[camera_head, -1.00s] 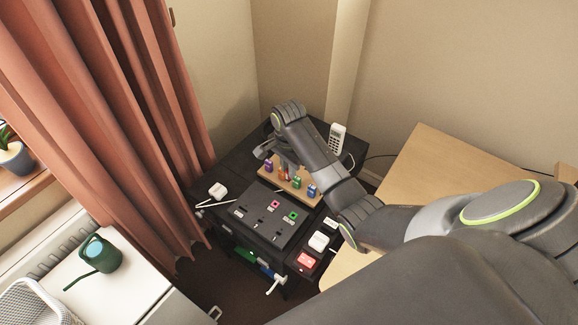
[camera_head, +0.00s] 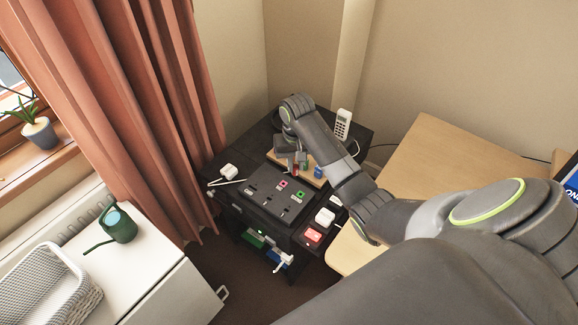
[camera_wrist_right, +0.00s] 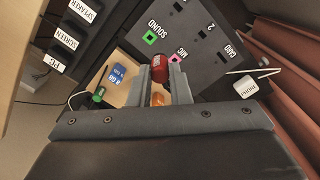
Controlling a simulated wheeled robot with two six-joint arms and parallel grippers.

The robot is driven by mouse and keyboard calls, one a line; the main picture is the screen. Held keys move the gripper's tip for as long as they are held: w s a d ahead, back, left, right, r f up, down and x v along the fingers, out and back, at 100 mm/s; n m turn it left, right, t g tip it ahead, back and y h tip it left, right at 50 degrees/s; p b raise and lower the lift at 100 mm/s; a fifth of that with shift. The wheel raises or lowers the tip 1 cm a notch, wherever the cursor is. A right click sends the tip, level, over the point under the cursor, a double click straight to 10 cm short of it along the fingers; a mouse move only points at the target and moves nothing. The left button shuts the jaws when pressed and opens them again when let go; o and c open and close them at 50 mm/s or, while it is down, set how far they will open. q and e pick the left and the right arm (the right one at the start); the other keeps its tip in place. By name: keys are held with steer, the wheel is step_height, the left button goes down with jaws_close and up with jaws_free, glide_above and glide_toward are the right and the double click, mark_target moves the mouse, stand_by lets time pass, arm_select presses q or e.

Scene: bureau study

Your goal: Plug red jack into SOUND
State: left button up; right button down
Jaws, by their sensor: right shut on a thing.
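My right gripper (camera_wrist_right: 163,76) is shut on the red jack (camera_wrist_right: 158,66), which sits between its fingertips in the wrist view. In the head view the gripper (camera_head: 297,162) is over the wooden jack holder and hides part of it. The SOUND socket (camera_wrist_right: 150,38) is a green-edged square on the dark panel, ahead of the jack and apart from it. It also shows in the head view (camera_head: 300,196). The pink-edged MIC socket (camera_wrist_right: 174,59) is beside it. My left gripper is not in view.
The wooden holder (camera_wrist_right: 120,84) carries a blue jack (camera_wrist_right: 119,73), a green jack (camera_wrist_right: 99,94) and an orange one (camera_wrist_right: 157,99). A white PHONE adapter (camera_wrist_right: 246,87) lies beside the panel. A cordless phone (camera_head: 343,124) stands behind. Labelled plugs (camera_wrist_right: 65,38) line one side.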

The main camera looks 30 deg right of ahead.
mark_target(301, 185)
steer(key=f+n+b, duration=0.1)
steer(key=f+b, duration=0.2)
steer(key=d+f+n+b, duration=0.1)
steer(key=f+n+b, duration=0.1)
steer(key=f+b, duration=0.1)
steer(key=d+f+n+b, duration=0.1)
steer(key=f+n+b, duration=0.1)
steer(key=b, duration=0.1)
steer(key=shift+s+f+b, duration=0.2)
steer(key=shift+f+b, duration=0.2)
stand_by(0.6)
steer(key=shift+f+p, duration=0.3)
steer(key=shift+p, duration=0.15)
steer(key=shift+f, duration=0.95)
stand_by(1.2)
